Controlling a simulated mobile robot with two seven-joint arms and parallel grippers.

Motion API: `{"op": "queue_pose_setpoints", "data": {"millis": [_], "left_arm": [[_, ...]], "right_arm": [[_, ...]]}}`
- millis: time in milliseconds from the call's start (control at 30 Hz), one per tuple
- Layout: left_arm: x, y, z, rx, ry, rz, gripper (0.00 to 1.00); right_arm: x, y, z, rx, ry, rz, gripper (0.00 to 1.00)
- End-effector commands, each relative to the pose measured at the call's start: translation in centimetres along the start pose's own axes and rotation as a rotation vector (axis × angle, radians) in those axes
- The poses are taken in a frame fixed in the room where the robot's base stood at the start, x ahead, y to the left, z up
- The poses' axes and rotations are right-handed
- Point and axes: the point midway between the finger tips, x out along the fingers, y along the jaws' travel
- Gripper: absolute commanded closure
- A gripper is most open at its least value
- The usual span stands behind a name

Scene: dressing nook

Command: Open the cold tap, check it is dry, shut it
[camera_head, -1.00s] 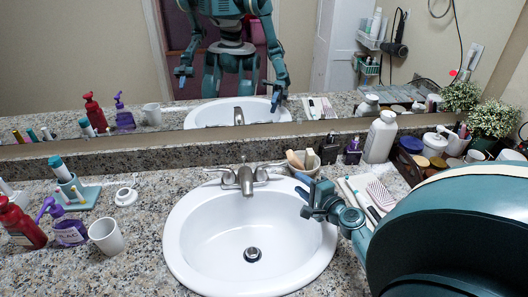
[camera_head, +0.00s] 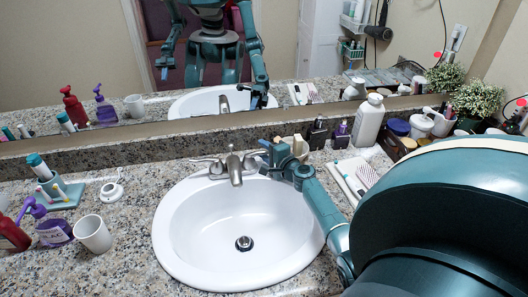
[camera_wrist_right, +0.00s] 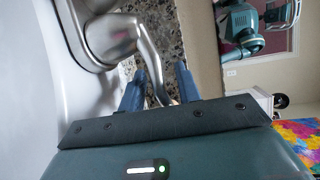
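The silver tap (camera_head: 235,168) stands at the sink's back rim, with a lever handle on each side of its spout. No water shows under the spout. My right gripper (camera_head: 270,150) is at the right-hand handle, which it partly hides. In the right wrist view the tap's metal body (camera_wrist_right: 112,38) is at upper left. There my right gripper's fingers (camera_wrist_right: 160,82) are apart, with part of a silver lever showing between them; contact cannot be told. My left gripper shows only small, as a reflection in the mirror (camera_head: 60,50), at its left.
The white sink (camera_head: 190,235) is empty with a dark drain. A white cup (camera_head: 93,234), a purple pump bottle (camera_head: 54,232) and a toothbrush stand (camera_head: 60,195) are at left. A white bottle (camera_head: 368,122) and several jars stand at back right. My right arm covers the right front.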

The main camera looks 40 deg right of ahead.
Motion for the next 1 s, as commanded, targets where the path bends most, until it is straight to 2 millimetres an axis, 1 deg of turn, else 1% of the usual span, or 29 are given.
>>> {"op": "queue_pose_setpoints", "data": {"millis": [100, 367, 767, 1000], "left_arm": [[0.00, 0.08, -0.37, 0.002, 0.011, 0.003, 1.00], [-0.09, 0.11, -0.67, 0.006, 0.017, 0.005, 1.00], [-0.01, 0.11, -0.28, 0.007, 0.009, 0.006, 1.00], [0.01, 0.09, -0.17, 0.007, 0.006, 0.006, 1.00]], "right_arm": [[0.48, -0.02, 0.00, 0.001, 0.000, 0.000, 0.67], [0.51, -0.03, 0.02, 0.000, -0.001, 0.000, 0.67], [0.48, 0.04, 0.02, 0.000, -0.001, 0.001, 0.99], [0.46, 0.13, 0.04, 0.001, -0.001, 0.003, 1.00]]}}
